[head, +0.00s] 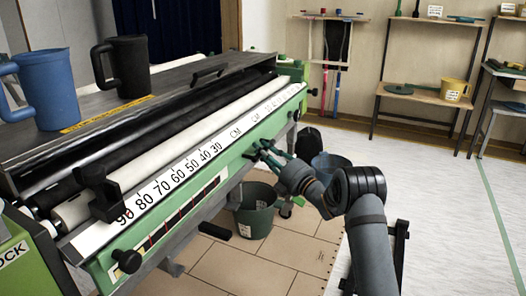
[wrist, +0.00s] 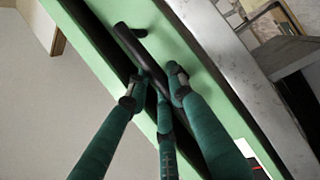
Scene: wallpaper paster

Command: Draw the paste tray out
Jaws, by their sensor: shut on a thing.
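The wallpaper paster is a long machine with a green front (head: 232,154), running diagonally across the left of the head view. My gripper (head: 267,152) is at this front, towards its far end. In the wrist view, my gripper's teal fingers (wrist: 154,86) are closed around a black bar handle (wrist: 132,46) on a green panel (wrist: 185,62). The handle's far end sticks out past the fingertips. A dark gap runs along the green panel. The body of the paste tray is hidden, and I cannot tell how far out it stands.
A blue jug (head: 48,88) and a black jug (head: 128,66) stand on the machine's top. A dark green bucket (head: 255,212) and a blue bucket (head: 330,165) stand on the floor beside it. Shelves (head: 425,93) line the back wall. The floor at right is clear.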

